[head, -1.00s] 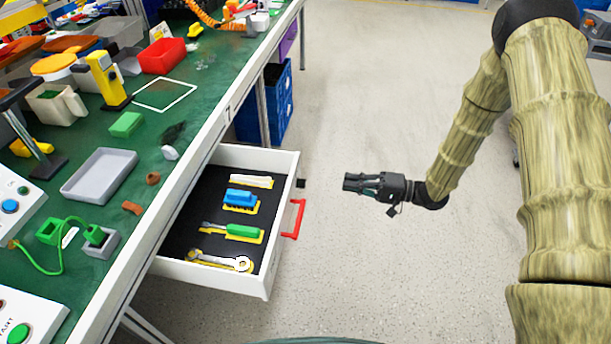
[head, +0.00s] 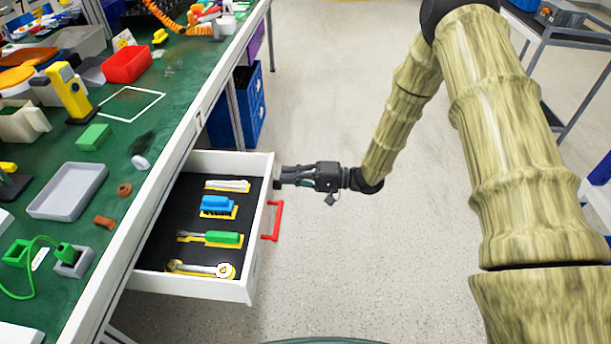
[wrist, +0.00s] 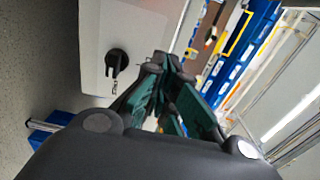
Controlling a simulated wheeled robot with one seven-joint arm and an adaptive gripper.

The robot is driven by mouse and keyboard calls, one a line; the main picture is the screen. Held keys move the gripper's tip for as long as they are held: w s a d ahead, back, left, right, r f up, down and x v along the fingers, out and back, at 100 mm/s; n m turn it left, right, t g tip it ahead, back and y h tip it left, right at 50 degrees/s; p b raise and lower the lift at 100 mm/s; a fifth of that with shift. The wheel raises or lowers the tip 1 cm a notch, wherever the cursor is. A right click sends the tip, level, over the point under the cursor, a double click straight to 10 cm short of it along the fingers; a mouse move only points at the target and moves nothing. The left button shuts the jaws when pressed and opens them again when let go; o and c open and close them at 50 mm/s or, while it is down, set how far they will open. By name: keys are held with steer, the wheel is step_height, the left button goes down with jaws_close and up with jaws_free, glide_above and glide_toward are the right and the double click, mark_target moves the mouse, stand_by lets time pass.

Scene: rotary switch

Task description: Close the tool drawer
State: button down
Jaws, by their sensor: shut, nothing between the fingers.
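The white tool drawer (head: 190,285) is pulled out from under the green-topped workbench in the head view. It holds a blue brush (head: 216,204), a green-handled screwdriver (head: 224,238), a wrench (head: 205,269) and a pale item at the back. A red handle (head: 274,221) is on its front. My gripper (head: 279,178) is shut and empty, at the drawer front behind the handle. Whether it touches the front is unclear. In the wrist view, the shut fingers (wrist: 168,66) are near a pale panel (wrist: 97,32) with a black knob and key (wrist: 117,64).
The workbench carries a grey tray (head: 68,190), a red bin (head: 127,64), a green block (head: 93,137) and a yellow device (head: 71,90). Blue crates (head: 250,103) stand beneath it. The floor right of the drawer is open. A grey cart (head: 560,40) stands at the far right.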

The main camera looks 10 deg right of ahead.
steer(key=shift+x, duration=1.2)
steer(key=shift+a, duration=0.1)
